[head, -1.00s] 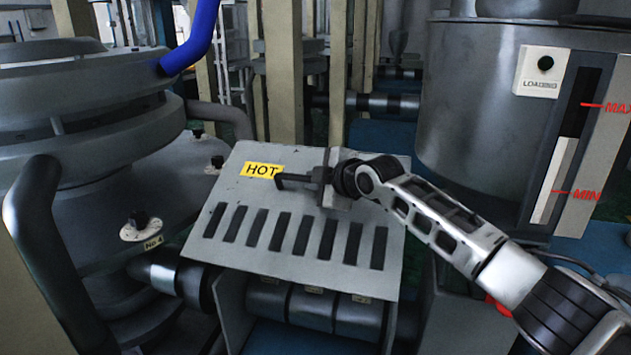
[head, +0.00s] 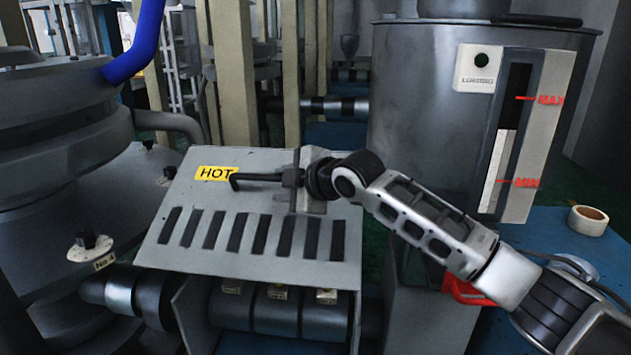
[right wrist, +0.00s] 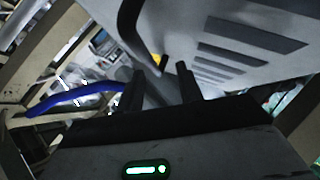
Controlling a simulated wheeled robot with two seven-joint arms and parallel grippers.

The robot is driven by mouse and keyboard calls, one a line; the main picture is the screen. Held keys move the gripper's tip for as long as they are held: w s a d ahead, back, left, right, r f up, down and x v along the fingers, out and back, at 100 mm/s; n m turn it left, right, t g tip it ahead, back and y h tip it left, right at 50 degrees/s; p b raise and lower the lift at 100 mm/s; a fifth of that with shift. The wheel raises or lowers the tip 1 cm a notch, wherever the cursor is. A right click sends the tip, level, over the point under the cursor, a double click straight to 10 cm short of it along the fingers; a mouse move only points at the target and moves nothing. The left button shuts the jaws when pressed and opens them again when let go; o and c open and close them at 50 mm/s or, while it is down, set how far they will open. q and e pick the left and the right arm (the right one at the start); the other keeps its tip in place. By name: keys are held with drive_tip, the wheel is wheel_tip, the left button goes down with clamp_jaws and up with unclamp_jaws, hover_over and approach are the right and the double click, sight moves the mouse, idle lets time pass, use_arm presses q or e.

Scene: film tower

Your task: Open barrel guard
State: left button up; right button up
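The barrel guard (head: 180,200) is a grey slotted sheet-metal cover with a yellow HOT label, sloping over the barrel in the head view. A black bar handle (head: 258,178) with a bent left end stands on its upper part. My right gripper (head: 293,178) is at the handle's right end, its fingers on either side of the bar; it looks shut on it. In the right wrist view the handle (right wrist: 130,32) runs in toward the two dark fingers (right wrist: 160,82). The handle's right end is hidden. My left gripper is not in view.
Barrel heater bands (head: 275,312) show below the guard's front edge. A large steel hopper (head: 415,110) with a level gauge stands behind my right arm. A ringed grey die (head: 55,110) with a blue hose (head: 137,45) is at left. A tape roll (head: 588,220) lies at right.

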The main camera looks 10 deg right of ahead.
drive_tip(key=b+v, duration=0.1)
drive_tip(key=v, duration=0.9)
drive_tip(key=shift+d, duration=0.1)
